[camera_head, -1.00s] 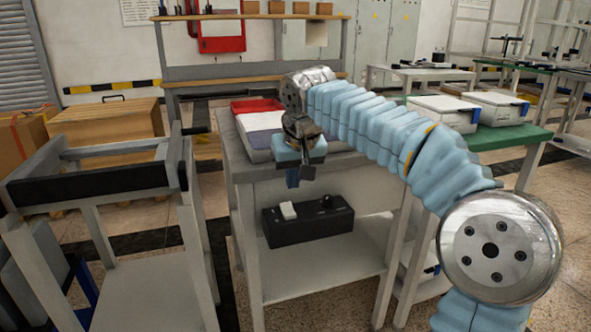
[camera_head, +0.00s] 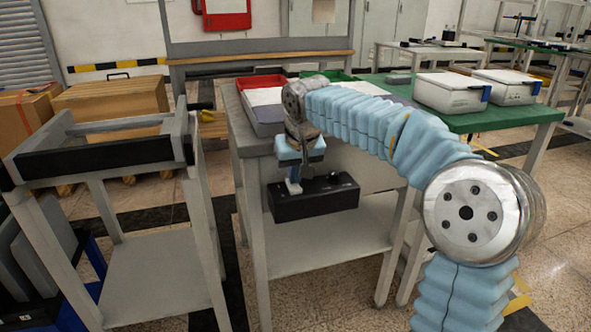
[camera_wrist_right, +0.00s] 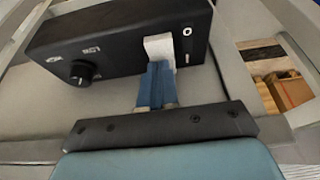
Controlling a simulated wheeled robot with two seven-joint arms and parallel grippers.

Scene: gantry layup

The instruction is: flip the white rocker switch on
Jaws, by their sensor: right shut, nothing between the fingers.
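The white rocker switch (camera_wrist_right: 159,47) sits on the front face of a black control box (camera_wrist_right: 120,38) in the right wrist view, between the marks for on and off. In the head view the black box (camera_head: 318,202) is fixed at the front of the grey table, and the rocker is mostly hidden behind my gripper. My right gripper (camera_wrist_right: 163,72) is shut and empty. Its blue fingertips are at the rocker's lower end and look to be touching it. In the head view my right gripper (camera_head: 294,186) points down at the box's left part. My left gripper is not in view.
A black round knob (camera_wrist_right: 82,72) is on the same box, left of the rocker in the wrist view. Red-rimmed and other trays (camera_head: 262,98) lie on the table above. A grey frame stand (camera_head: 100,150) is at left. White boxes (camera_head: 452,92) sit on the green table at right.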

